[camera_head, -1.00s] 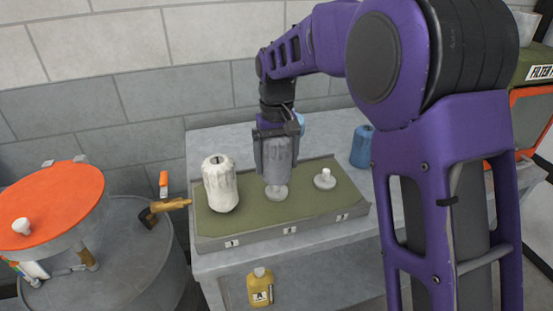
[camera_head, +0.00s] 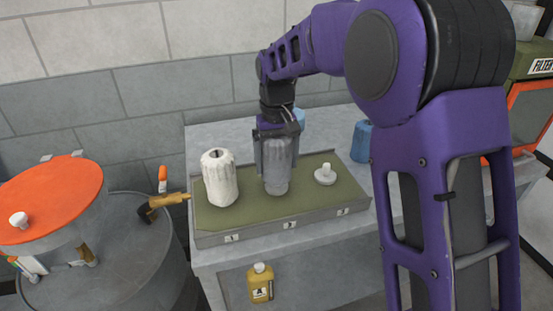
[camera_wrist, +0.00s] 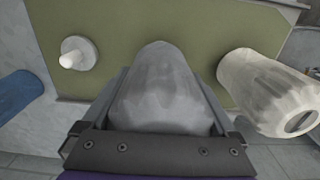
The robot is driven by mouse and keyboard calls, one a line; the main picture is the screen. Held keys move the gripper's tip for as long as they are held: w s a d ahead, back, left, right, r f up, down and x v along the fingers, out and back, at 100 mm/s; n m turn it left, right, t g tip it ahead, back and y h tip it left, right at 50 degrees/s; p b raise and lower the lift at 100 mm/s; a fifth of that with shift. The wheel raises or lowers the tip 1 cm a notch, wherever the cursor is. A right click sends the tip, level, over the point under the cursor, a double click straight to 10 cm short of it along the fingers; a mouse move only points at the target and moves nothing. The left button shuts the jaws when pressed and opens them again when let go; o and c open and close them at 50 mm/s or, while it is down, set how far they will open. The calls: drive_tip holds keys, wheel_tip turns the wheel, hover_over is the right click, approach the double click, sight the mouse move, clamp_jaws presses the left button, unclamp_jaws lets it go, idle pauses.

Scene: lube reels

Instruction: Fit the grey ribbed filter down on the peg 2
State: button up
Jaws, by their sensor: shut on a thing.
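The grey ribbed filter (camera_head: 278,172) is upright in my gripper (camera_head: 276,150), which is shut on its upper part. The filter stands over the middle of the green tray (camera_head: 312,201), behind the label 2, and hides peg 2. Its lower end is at or very near the tray floor; I cannot tell if it is fully seated. In the wrist view the filter (camera_wrist: 165,90) lies between the fingers of my gripper (camera_wrist: 162,105).
A white ribbed filter (camera_head: 219,178) stands at position 1, left of the grey one. Bare peg 3 (camera_head: 325,174) is at the right. A blue filter (camera_head: 361,142) stands behind the tray. An orange-topped drum (camera_head: 50,200) and a brush (camera_head: 165,204) are at the left.

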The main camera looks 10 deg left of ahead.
drive_tip(key=shift+f+b, duration=0.75)
drive_tip(key=shift+f, duration=0.75)
drive_tip(key=o, duration=1.2)
drive_tip(key=shift+o, duration=0.2)
wheel_tip(320, 180, up, 17)
drive_tip(key=p, duration=0.2)
drive_tip(key=shift+r+p, duration=0.2)
drive_tip(key=shift+p, duration=0.15)
